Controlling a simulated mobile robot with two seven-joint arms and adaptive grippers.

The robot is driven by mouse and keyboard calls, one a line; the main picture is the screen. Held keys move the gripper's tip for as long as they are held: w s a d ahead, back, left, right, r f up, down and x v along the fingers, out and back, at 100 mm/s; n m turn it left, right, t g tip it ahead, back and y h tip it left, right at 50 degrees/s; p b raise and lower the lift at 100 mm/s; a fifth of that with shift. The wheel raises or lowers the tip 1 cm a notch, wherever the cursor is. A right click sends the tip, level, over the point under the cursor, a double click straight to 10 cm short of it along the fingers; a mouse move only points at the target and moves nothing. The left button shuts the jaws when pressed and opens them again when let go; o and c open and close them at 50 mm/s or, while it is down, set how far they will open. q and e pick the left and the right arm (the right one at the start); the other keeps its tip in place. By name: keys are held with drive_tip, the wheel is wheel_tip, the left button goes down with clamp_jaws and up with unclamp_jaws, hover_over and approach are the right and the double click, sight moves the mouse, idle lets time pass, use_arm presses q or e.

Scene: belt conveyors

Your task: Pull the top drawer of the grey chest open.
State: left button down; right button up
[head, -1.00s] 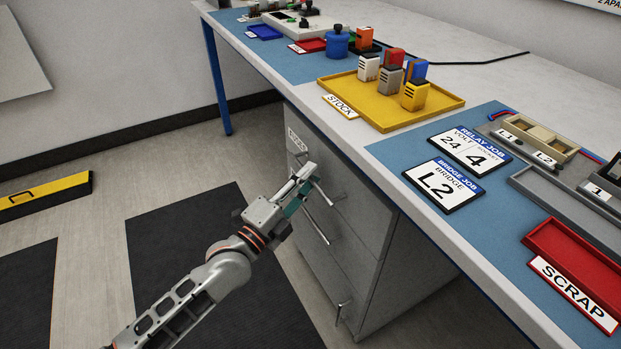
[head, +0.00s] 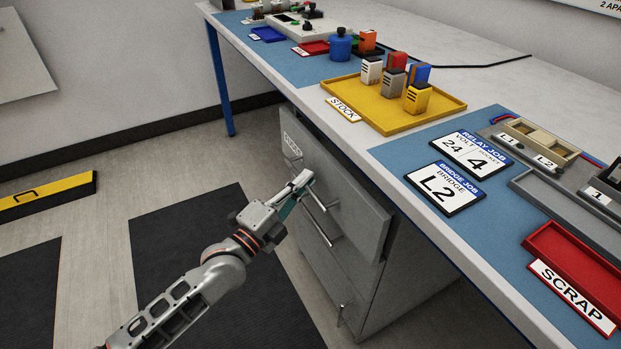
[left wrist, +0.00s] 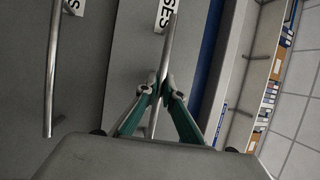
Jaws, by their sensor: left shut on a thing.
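The grey chest (head: 355,285) stands under the bench. Its top drawer (head: 350,205) is partly open, with its front standing out from the chest body. My left gripper (head: 303,181) is shut on the bar handle (head: 317,198) of that drawer. In the left wrist view the fingers (left wrist: 160,92) close on the handle bar (left wrist: 168,50), which runs between the tips. A white label ending in "SES" sits on the drawer front beside it. The inside of the drawer is hidden. My right gripper is not in view.
A lower drawer handle (head: 323,230) is close below the gripper. The bench (head: 420,225) overhangs the chest and carries a yellow stock tray (head: 440,115), a red scrap tray (head: 575,255) and job cards. Open floor with dark mats (head: 190,235) lies in front.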

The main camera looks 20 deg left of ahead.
use_arm(q)
drive_tip(key=s+a+p, duration=0.2)
drive_tip(key=s+a, duration=0.9)
drive_tip(key=s, duration=0.3)
drive_tip(key=s+a+p, duration=0.3)
drive_tip(key=s+a, duration=0.7)
drive_tip(key=s, duration=0.4)
drive_tip(key=shift+a+p, duration=0.3)
drive_tip(key=shift+a, duration=0.05)
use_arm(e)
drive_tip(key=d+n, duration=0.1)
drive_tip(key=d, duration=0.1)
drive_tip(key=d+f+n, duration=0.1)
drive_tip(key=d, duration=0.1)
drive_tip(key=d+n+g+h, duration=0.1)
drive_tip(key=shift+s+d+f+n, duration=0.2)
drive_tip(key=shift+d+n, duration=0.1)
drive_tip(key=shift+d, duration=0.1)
use_arm(q)
drive_tip(key=c, duration=2.2)
unclamp_jaws()
drive_tip(key=shift+o, duration=0.2)
drive_tip(key=v, duration=1.2)
